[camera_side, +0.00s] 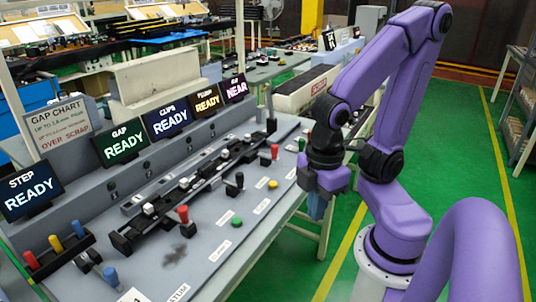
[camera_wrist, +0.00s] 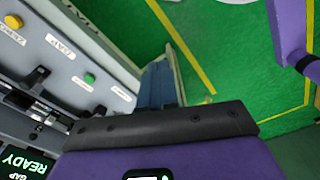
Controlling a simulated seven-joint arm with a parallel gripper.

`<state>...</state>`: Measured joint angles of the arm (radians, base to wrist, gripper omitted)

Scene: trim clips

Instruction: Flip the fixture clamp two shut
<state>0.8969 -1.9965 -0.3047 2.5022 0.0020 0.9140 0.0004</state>
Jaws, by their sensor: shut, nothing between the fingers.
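A long black fixture rail (camera_side: 200,186) lies along the grey bench panel. Upright red-handled levers stand near it, one at its near end (camera_side: 183,215) and one farther back (camera_side: 275,152). A black-knobbed lever (camera_side: 239,181) stands between them. I cannot tell which of these is clamp two, as the labels are too small to read. My gripper (camera_side: 318,206) is shut and empty, pointing down off the right edge of the bench, apart from the levers. In the wrist view its fingers (camera_wrist: 158,86) are over the green floor; part of the panel shows at left.
A row of READY screens (camera_side: 122,141) stands along the back of the bench. Green (camera_side: 236,221) and yellow (camera_side: 272,184) buttons sit on the panel's front side. Coloured pegs (camera_side: 55,243) stand at the near left.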

